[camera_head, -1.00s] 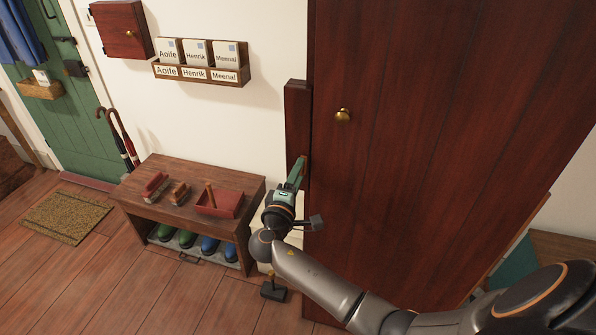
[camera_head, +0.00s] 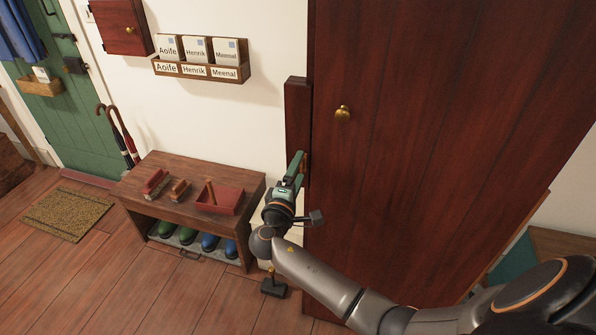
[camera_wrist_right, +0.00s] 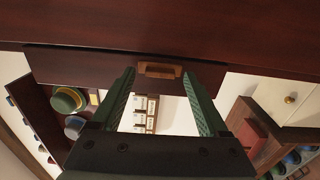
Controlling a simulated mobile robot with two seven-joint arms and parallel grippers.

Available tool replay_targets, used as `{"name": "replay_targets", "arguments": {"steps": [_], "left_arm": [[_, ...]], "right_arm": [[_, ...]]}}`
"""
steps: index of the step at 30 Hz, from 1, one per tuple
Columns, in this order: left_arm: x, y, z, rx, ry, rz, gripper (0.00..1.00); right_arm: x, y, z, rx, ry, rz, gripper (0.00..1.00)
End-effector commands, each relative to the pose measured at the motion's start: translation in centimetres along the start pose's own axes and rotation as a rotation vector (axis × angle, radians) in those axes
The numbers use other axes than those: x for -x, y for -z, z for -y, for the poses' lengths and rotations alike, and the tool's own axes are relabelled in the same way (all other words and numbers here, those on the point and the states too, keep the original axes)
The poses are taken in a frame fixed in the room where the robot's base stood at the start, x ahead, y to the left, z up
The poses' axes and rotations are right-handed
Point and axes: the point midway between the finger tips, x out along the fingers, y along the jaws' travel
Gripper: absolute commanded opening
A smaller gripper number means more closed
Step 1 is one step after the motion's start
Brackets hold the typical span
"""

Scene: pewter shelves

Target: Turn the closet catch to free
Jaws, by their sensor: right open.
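The closet door (camera_head: 430,130) is a large dark red-brown panel with a round brass knob (camera_head: 342,114). It looks shut against a narrow wooden post (camera_head: 297,115) at its left edge. The closet catch (camera_wrist_right: 160,70), a small brass-brown bar, lies crosswise in the right wrist view, at the edge of the wood. My right gripper (camera_head: 297,163) is at the post, beside the door edge. In the right wrist view its green fingers (camera_wrist_right: 158,88) are apart, one on each side of the catch. I cannot tell whether they touch it. My left gripper is not in view.
A wooden shoe bench (camera_head: 170,205) with brushes, a red tray (camera_head: 220,198) and boots stands left of my right arm. A card rack (camera_head: 200,71) and a red cabinet (camera_head: 122,27) hang on the wall. The floor in front of the bench is clear.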

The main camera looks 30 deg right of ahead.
Motion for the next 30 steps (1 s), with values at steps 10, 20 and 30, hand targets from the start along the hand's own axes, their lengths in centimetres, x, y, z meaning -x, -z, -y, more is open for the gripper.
{"name": "replay_targets", "arguments": {"steps": [10,20,30], "left_arm": [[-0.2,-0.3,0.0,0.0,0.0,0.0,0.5],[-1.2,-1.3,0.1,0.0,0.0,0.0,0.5],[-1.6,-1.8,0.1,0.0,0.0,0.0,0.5]], "right_arm": [[1.5,0.1,0.2,-0.003,0.001,-0.003,0.78],[8.5,0.1,0.3,-0.003,0.004,-0.003,0.78],[12.4,0.0,0.1,-0.001,0.001,0.0,0.78]]}}
